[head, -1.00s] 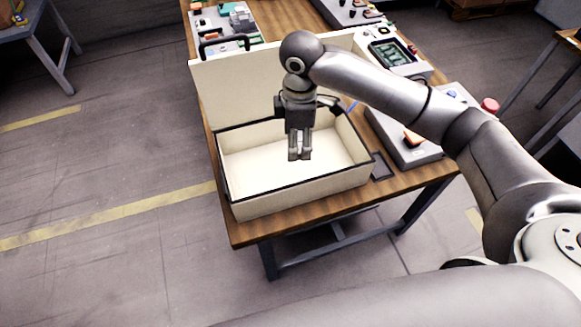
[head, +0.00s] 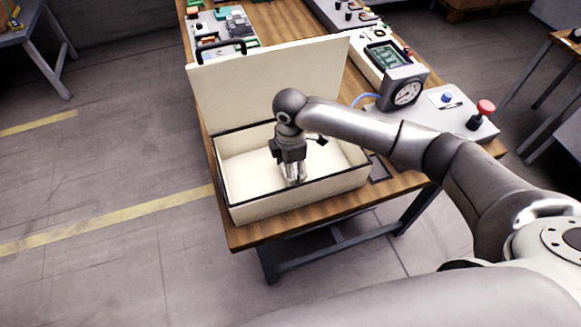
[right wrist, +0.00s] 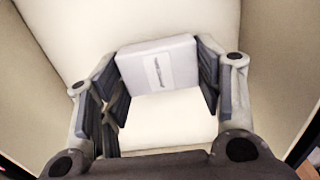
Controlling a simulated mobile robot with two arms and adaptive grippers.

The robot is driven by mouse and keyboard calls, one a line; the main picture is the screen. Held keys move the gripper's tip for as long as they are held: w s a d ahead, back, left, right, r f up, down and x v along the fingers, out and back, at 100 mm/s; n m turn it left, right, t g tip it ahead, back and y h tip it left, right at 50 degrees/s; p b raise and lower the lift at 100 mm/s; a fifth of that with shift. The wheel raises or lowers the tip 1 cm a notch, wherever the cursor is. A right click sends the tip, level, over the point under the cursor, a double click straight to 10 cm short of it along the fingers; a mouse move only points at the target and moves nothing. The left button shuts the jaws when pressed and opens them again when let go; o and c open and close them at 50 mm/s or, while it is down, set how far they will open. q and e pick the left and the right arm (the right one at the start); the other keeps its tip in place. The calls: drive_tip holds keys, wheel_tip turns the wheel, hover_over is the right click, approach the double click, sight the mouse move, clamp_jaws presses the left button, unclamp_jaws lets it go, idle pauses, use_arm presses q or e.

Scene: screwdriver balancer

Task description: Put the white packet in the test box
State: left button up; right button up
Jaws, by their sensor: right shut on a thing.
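The test box (head: 300,198) is an open cream case with dark rims, its lid raised at the back, standing on the wooden table. My right gripper (head: 295,180) reaches down inside it, close to the floor near the front wall. In the right wrist view, the white packet (right wrist: 158,68), a pale block with a small printed label, sits between the fingers of my right gripper (right wrist: 158,88), which are shut on it. Whether the packet touches the box floor (right wrist: 190,15) cannot be told. In the head view the packet is not clearly distinguishable. My left gripper is not in view.
A grey panel with a red button (head: 485,107) and a round gauge (head: 406,93) stand right of the box. Electronic parts (head: 225,25) lie behind the lid (head: 270,85). A small dark frame (head: 378,168) lies by the box's right side.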

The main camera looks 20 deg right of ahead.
drive_tip(key=shift+f, duration=0.4)
drive_tip(key=shift+f, duration=0.15)
drive_tip(key=o, duration=1)
drive_tip(key=shift+o, duration=0.2)
wheel_tip(320, 180, up, 12)
drive_tip(key=b, duration=0.1)
drive_tip(key=shift+r, duration=0.2)
